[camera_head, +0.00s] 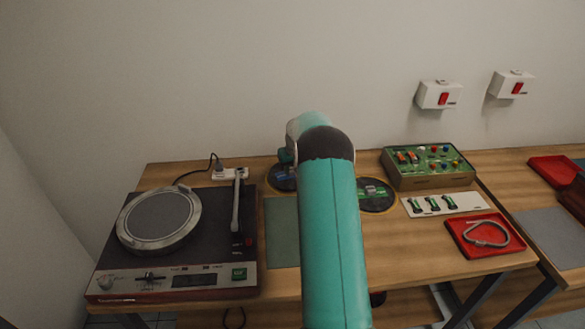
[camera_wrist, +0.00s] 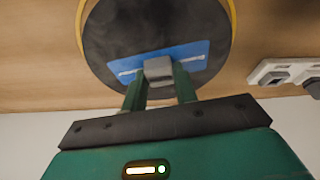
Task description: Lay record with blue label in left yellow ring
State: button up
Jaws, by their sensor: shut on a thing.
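The black record with the blue label (camera_wrist: 155,28) is close in front of my gripper (camera_wrist: 159,75) in the wrist view. The two green fingers are shut on the small grey block at its label. A yellow ring (camera_wrist: 232,12) shows along the record's edge; I cannot tell if the record touches the surface inside it. In the head view, part of this record (camera_head: 281,181) shows left of my arm, which hides the rest of it and most of my gripper (camera_head: 286,157).
A record with a green label (camera_head: 372,188) lies in another yellow ring right of my arm. A turntable (camera_head: 105,260) stands at left, with a power strip (camera_head: 229,174) behind. A green control box (camera_head: 427,179), a white switch panel (camera_head: 420,212) and a red tray (camera_head: 461,247) are at right.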

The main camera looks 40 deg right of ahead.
jog(key=shift+f, duration=0.55)
dwell(0.6)
jog(key=o, duration=1.1)
jog(key=w+v, duration=0.1)
jog(key=v, duration=1.8)
jog(key=shift+w+d+r, duration=0.2)
jog(key=shift+d+r, duration=0.05)
jog(key=shift+r, duration=0.25)
